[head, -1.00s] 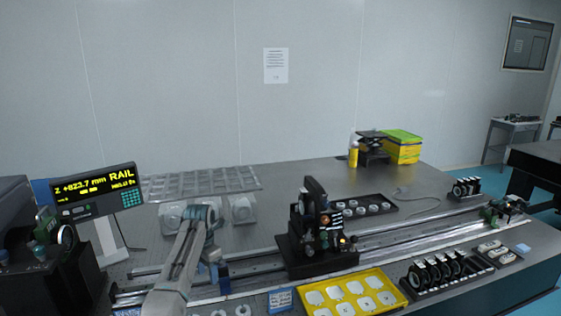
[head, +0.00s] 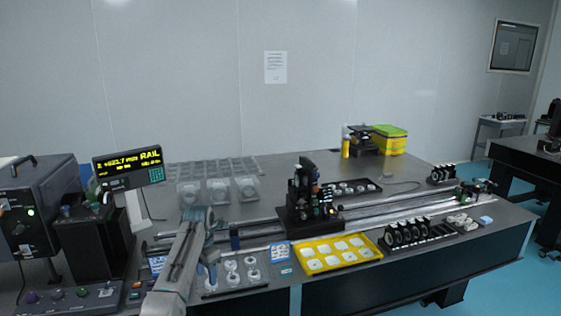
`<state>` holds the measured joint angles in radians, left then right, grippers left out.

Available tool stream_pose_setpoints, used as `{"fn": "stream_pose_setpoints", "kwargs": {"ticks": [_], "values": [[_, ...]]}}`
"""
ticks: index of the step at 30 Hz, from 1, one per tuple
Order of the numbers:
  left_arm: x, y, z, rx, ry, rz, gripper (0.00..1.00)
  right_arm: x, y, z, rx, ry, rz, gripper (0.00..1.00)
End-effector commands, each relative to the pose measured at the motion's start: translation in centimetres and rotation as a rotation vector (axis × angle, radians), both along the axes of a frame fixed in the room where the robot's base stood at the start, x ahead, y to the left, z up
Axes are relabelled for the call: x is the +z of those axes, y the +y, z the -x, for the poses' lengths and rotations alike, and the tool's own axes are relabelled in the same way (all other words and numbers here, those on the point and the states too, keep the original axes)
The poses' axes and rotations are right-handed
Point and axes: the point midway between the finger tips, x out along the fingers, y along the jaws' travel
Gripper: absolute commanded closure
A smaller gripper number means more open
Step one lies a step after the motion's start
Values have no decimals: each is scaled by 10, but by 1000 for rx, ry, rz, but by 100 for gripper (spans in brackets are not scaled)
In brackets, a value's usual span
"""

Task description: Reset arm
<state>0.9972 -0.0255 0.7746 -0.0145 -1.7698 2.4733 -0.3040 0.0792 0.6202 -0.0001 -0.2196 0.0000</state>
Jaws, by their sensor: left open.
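My left arm comes in from the lower left and bends at a teal-banded joint over the front left of the optical table (head: 400,185). My left gripper (head: 211,270) hangs past that joint, beside a tray of pale round parts (head: 232,265). It is small and partly hidden by my arm, but it is open, and I see nothing held in it. My right arm and gripper are not in view.
A black instrument (head: 303,200) stands on the long rail (head: 390,201). A yellow tray (head: 340,254) and a row of black-mounted optics (head: 408,232) lie along the front. A lit display (head: 128,166) and dark boxes (head: 38,210) stand left.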

Motion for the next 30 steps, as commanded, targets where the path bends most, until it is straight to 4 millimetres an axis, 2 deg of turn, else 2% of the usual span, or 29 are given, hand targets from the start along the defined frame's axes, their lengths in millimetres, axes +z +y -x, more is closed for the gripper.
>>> {"fn": "stream_pose_setpoints", "kwargs": {"ticks": [2,3,8,14,17,20,23,26,27,30], "values": [[0,0,0,0,0,0,54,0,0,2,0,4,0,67],[-12,1,3,-18,4,0,54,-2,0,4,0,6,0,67],[-41,3,8,-87,-1,-1,54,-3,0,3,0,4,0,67],[-90,7,21,-200,-3,-4,54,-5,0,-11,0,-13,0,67],[-121,9,30,-274,-4,-6,54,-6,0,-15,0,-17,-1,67],[-160,12,45,-364,-6,-9,54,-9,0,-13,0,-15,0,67],[-207,17,65,-479,-7,-13,54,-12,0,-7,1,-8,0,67],[-269,23,98,-631,-7,-21,54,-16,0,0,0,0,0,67],[-296,25,114,-702,-9,-23,54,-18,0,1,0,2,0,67],[-359,31,158,-884,-12,-35,54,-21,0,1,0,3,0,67]]}}
